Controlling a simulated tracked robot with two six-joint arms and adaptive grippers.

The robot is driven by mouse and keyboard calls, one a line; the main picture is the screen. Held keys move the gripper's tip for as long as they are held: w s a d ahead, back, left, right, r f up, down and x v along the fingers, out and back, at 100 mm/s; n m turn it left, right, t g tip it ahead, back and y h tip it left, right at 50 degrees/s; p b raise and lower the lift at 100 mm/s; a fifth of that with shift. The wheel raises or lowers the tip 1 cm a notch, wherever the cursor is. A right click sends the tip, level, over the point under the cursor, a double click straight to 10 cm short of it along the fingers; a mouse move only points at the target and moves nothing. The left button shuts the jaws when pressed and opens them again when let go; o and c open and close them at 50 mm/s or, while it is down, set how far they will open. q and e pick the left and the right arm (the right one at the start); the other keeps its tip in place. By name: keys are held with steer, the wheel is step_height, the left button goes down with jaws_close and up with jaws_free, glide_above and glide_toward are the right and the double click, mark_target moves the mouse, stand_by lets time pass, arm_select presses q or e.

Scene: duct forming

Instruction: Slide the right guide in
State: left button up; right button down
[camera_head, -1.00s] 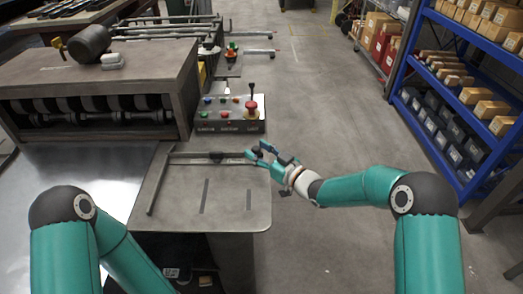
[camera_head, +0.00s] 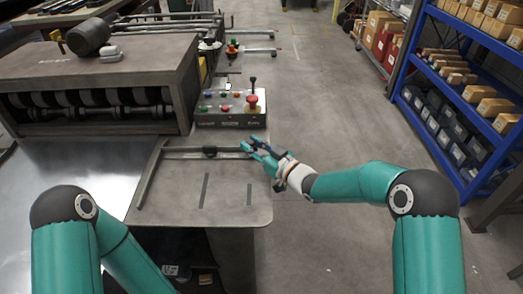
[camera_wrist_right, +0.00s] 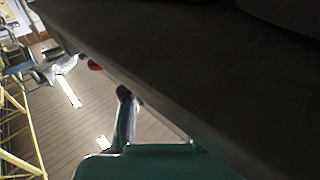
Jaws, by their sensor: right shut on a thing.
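The right guide (camera_head: 225,153) looks like a thin dark bar lying across the far side of the grey feed table (camera_head: 225,205), with a black knob (camera_head: 210,152) on it. My right gripper (camera_head: 251,149) is at the bar's right end, above the table's right edge, with its fingers closed on it; the fingers partly hide that end. Another bar, the left guide (camera_head: 150,175), runs along the table's left side. In the right wrist view a dark surface fills most of the picture and the grip is not clear. My left gripper is out of view.
A control box (camera_head: 230,110) with coloured buttons and a red knob stands just behind the table. The roller machine (camera_head: 95,75) is at the left. The floor right of the table is free up to the blue shelves (camera_head: 470,85).

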steer(key=shift+a, duration=0.3)
steer(key=c, duration=0.9)
jaws_free()
steer(key=shift+c, duration=0.2)
steer(key=shift+d, duration=0.1)
steer(key=shift+s+d, duration=0.4)
steer(key=v, duration=1)
steer(key=shift+s+d, duration=0.25)
steer(key=shift+s, duration=0.05)
